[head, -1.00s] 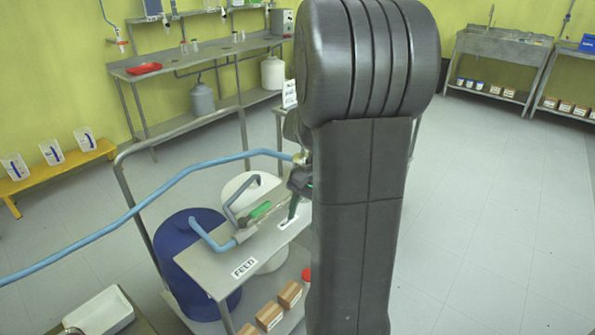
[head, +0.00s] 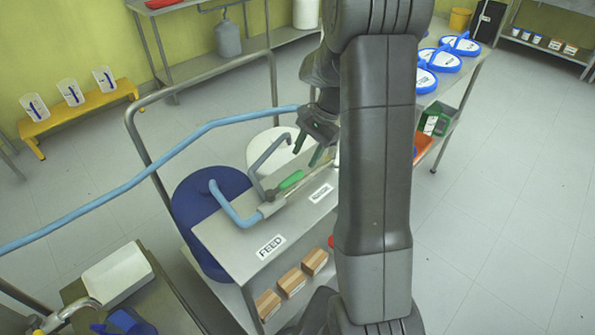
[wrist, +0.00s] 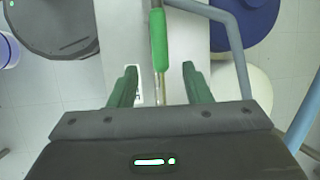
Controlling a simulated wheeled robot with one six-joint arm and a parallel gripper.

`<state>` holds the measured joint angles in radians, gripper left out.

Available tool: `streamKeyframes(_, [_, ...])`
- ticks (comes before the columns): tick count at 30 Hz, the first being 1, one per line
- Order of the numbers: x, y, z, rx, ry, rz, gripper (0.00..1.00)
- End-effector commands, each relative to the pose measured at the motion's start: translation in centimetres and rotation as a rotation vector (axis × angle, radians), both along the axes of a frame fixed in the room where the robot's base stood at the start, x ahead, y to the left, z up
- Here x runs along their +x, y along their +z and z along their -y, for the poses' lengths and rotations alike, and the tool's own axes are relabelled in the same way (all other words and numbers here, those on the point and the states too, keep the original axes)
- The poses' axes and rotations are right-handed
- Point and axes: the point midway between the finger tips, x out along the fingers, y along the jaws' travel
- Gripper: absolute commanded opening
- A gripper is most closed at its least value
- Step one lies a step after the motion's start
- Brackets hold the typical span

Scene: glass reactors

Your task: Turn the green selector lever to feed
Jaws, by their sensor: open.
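The green selector lever (head: 291,180) sits on the valve at the end of the blue pipe, on a grey bench (head: 232,238). Its handle points up and right, away from the FEED label (head: 271,246) at the bench's near end. A second label (head: 321,193) lies right of the lever; its text is too small to read surely. My gripper (head: 308,152) is open and empty, its green fingers hanging above the bench just beyond the handle. In the wrist view the green handle (wrist: 158,40) lies ahead of the fingertips (wrist: 160,70), roughly in line with the gap between them.
A blue drum (head: 200,220) and a white drum (head: 262,150) stand behind the bench. A light-blue hose (head: 180,143) and a metal rail (head: 140,140) run close by. Several brown boxes (head: 290,281) sit on the lower shelf. Open floor lies to the right.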

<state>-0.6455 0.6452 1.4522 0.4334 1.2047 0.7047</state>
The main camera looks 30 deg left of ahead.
Motion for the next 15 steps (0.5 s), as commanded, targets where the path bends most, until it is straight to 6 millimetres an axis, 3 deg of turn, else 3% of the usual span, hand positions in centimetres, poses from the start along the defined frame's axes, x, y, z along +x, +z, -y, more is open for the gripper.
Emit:
streamKeyframes(6, [-1.5, -4.1, -1.0, -0.002, 0.002, -0.003, 0.44])
streamKeyframes(15, [-2.3, -6.4, -1.7, -0.001, 0.0, 0.0, 0.44])
